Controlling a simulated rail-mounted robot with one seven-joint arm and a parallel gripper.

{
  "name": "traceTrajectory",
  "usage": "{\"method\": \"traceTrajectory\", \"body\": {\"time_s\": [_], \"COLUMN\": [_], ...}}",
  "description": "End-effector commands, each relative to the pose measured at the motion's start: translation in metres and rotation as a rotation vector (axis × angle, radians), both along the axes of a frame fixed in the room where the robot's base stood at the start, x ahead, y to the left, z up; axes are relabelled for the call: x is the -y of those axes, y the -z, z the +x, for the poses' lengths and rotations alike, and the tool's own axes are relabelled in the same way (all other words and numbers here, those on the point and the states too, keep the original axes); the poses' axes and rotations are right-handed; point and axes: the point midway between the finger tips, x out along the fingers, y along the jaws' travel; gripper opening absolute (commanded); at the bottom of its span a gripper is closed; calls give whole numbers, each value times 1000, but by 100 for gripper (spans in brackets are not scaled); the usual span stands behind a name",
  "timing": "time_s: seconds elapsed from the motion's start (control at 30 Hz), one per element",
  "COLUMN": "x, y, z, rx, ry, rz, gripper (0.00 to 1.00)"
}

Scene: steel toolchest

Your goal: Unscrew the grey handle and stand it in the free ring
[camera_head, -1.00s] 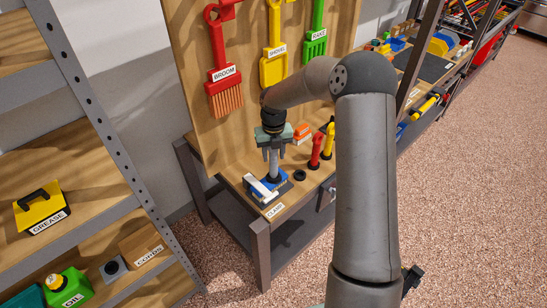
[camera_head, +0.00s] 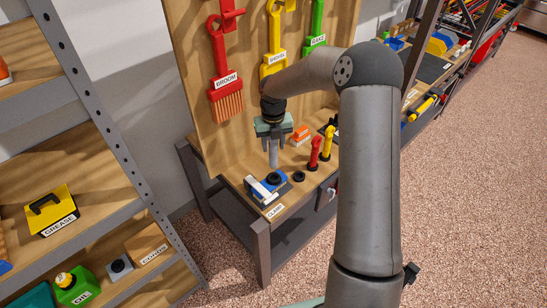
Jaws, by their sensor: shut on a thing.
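My gripper (camera_head: 272,144) is shut on the upper part of the grey handle (camera_head: 273,158) and holds it upright. The handle's lower end appears just above the blue clamp (camera_head: 267,188), with a small gap to the clamp's dark round socket (camera_head: 275,178). The free ring (camera_head: 299,176) is a small black ring on the bench, right of the clamp, with nothing in it. A red handle (camera_head: 315,150) and a yellow handle (camera_head: 328,140) stand upright in a row with it, farther right.
The wooden bench (camera_head: 288,204) has a "CLAMP" label at its front edge. An orange-and-white block (camera_head: 299,135) lies behind the handles.

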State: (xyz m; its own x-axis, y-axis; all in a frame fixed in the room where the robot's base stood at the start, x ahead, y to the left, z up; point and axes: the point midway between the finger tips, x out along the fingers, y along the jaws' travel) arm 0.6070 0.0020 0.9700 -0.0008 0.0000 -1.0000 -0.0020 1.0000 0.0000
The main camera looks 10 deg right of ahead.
Motion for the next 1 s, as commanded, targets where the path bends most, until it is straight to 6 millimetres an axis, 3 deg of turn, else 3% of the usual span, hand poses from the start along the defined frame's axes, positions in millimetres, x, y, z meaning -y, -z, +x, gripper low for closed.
{"method": "traceTrajectory", "body": {"time_s": [0.03, 0.07, 0.1, 0.13, 0.6, 1.0], "x": [0, 0, 10, 15, 96, 110], "y": [-19, -25, -9, -5, 38, 45], "z": [0, 0, 2, 3, 25, 29], "rx": [0, 0, -4, -4, -1, 0], "ry": [0, 0, 4, 4, 2, -1], "rz": [0, 0, 1, 1, 1, 0], "gripper": [11, 11, 11, 11, 11, 11]}}
